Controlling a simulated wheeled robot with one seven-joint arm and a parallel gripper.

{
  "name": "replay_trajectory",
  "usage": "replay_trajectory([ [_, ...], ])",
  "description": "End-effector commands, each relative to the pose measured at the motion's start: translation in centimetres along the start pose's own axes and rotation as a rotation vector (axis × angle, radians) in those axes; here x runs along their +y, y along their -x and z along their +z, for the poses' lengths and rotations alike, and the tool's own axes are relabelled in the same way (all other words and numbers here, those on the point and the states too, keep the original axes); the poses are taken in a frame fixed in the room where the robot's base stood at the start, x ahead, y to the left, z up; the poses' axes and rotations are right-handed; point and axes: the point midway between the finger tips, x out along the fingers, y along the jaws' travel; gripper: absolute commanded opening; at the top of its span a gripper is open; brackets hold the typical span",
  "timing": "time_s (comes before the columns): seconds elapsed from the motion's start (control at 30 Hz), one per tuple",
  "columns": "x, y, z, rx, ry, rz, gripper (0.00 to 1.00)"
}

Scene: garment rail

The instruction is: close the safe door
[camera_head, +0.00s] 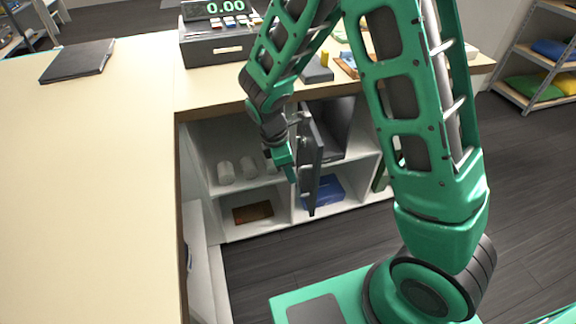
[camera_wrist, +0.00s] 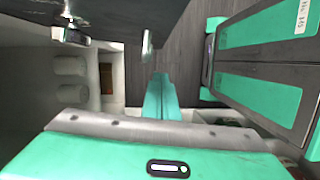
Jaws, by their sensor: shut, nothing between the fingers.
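The safe (camera_head: 338,125) is a dark grey box in an upper compartment of the shelving under the counter. Its door (camera_head: 311,160) stands open, jutting out from the safe's left side toward the camera. In the wrist view the dark door (camera_wrist: 115,14) fills the top edge, with a metal handle (camera_wrist: 148,46) and a round knob (camera_wrist: 73,32) sticking out from it. My gripper (camera_head: 291,176) is shut and empty, pointing down just left of the door. Its green fingers (camera_wrist: 160,98) also show in the wrist view. I cannot tell whether they touch the door.
The shelving (camera_head: 290,207) also holds white rolls (camera_head: 226,172), a brown box (camera_head: 252,212) and a blue item (camera_head: 325,190). The counter (camera_head: 90,150) runs along the left and above, carrying a cash register (camera_head: 217,42) and a dark folder (camera_head: 78,61). Floor is open before the shelves.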

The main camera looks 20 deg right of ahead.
Motion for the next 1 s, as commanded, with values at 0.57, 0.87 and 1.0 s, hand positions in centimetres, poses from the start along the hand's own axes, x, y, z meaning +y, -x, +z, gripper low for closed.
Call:
replay_trajectory([
  [0.57, 0.0, -5.5, 3.6, 0.0, -0.002, 0.0, 0.0],
  [0.87, 0.0, -5.5, 3.9, 0.0, -0.001, 0.0, 0.0],
  [1.0, 0.0, -5.5, 3.9, 0.0, 0.0, 0.0, 0.0],
])
